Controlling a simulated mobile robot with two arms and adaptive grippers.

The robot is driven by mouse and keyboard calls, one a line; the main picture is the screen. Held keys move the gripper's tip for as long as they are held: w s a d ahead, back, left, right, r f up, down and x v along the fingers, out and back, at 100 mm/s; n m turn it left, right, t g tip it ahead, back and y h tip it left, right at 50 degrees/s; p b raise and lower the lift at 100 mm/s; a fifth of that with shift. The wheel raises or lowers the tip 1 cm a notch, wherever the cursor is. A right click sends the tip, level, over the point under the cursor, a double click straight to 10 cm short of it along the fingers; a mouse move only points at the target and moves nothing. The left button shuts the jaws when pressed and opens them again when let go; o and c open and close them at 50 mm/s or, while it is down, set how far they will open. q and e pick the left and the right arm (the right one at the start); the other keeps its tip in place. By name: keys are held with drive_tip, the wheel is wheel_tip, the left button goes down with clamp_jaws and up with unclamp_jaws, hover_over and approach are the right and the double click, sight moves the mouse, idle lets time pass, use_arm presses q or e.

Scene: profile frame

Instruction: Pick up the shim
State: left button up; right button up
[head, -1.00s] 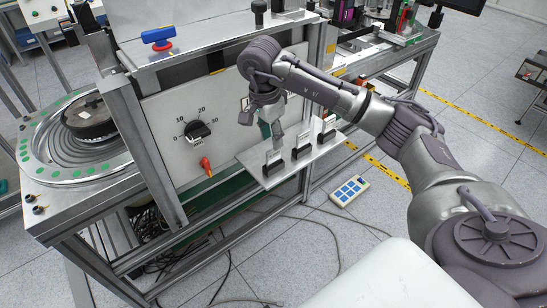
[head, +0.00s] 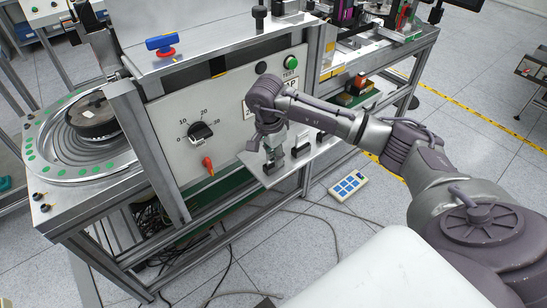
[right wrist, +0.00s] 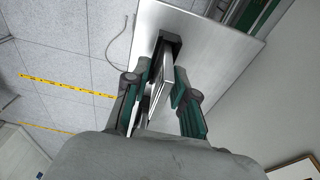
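The shim (right wrist: 158,82) is a thin pale plate standing on edge by a black holder (right wrist: 173,42) in the right wrist view. My right gripper (right wrist: 162,88) has its green-padded fingers apart, one on either side of the shim; I cannot tell whether either pad touches it. In the head view my right gripper (head: 273,150) is low over the nearest holder on the metal shelf (head: 263,177), and its fingers hide most of the shim. Another black holder (head: 301,151) stands to the right on the shelf. My left gripper is not in view.
The shelf juts from a panel with a black dial (head: 200,132) and a red knob (head: 208,165). A round feeder (head: 60,142) is at left. A button box (head: 348,186) and cables lie on the floor. The space in front of the shelf is free.

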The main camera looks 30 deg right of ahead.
clamp_jaws()
drive_tip(key=shift+r, duration=0.1)
